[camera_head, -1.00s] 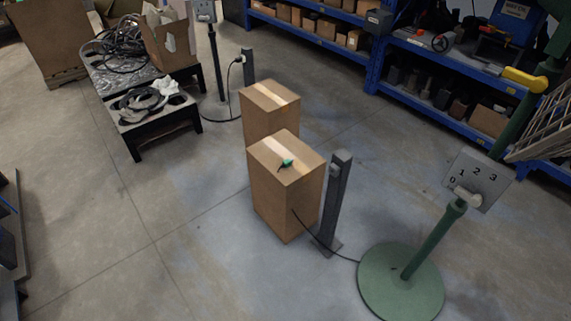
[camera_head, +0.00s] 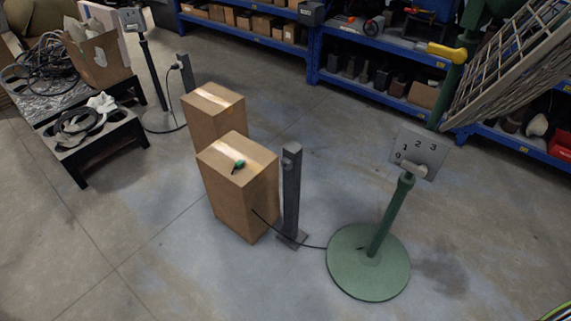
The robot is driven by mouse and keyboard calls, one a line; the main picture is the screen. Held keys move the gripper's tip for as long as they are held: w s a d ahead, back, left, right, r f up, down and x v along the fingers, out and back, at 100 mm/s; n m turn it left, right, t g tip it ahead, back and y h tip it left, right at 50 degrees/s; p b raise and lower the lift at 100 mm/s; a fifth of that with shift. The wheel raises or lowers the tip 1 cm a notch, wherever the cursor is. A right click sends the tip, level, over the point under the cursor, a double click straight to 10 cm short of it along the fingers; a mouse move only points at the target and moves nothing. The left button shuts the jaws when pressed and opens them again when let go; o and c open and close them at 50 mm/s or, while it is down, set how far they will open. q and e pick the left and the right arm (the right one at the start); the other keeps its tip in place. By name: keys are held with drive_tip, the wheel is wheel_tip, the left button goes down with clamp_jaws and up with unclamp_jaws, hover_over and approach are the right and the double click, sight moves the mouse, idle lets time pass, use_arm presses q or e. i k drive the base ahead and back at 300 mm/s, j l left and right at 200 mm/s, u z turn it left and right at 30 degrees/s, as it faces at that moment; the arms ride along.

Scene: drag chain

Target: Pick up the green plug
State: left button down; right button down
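The small green plug (camera_head: 238,166) lies on top of the nearer cardboard box (camera_head: 240,198), near the middle of its taped upper face. A black cable (camera_head: 268,226) comes from the right side of that box and runs along the floor to the green stand. Neither of my grippers shows in the head view, so nothing of mine is seen touching the plug.
A grey post (camera_head: 291,195) stands right beside the nearer box. A second box (camera_head: 214,112) is behind it. A green round-based stand (camera_head: 368,262) with a numbered panel (camera_head: 419,151) is at right. A black table (camera_head: 95,140) is at left. Floor in front is clear.

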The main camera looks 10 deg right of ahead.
sight(239, 164)
drive_tip(key=z, duration=0.35)
drive_tip(key=i+j+z, duration=0.2)
drive_tip(key=j+z, duration=0.2)
drive_tip(key=i+j+z, duration=0.1)
drive_tip(key=j+z, duration=0.35)
drive_tip(key=i+j+z, duration=0.1)
drive_tip(key=j+z, duration=0.4)
drive_tip(key=j, duration=1.2)
